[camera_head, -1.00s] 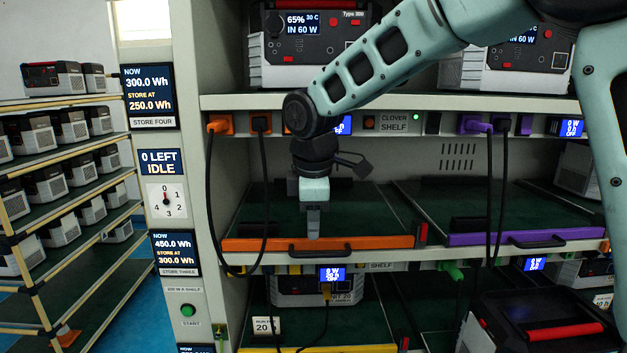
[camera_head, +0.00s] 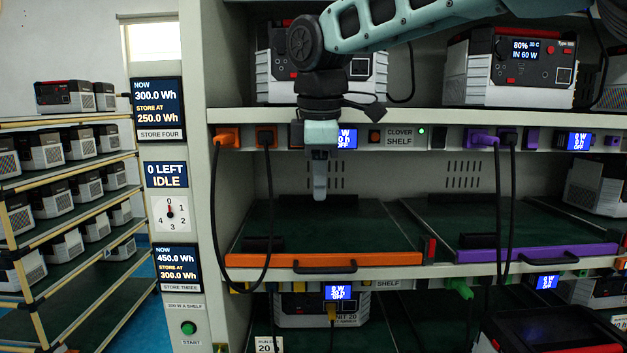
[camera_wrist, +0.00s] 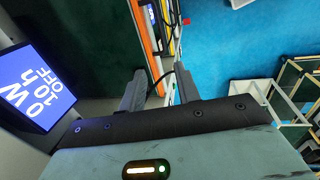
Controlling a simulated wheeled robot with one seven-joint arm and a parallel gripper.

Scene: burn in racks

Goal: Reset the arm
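My gripper (camera_head: 319,192) hangs pointing down from my arm in front of the clover shelf bay, above the orange-edged tray (camera_head: 340,260). It shows side-on in the head view. In the wrist view my gripper (camera_wrist: 160,78) has its two grey fingers apart with nothing between them. No held object shows. My arm reaches in from the upper right, across the front of the upper shelf.
Power stations (camera_head: 512,68) stand on the upper shelf, close behind my arm. Black cables (camera_head: 268,205) hang from the orange sockets left of my gripper. A purple-edged tray (camera_head: 540,254) lies to the right. A side rack (camera_head: 75,215) holds several units.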

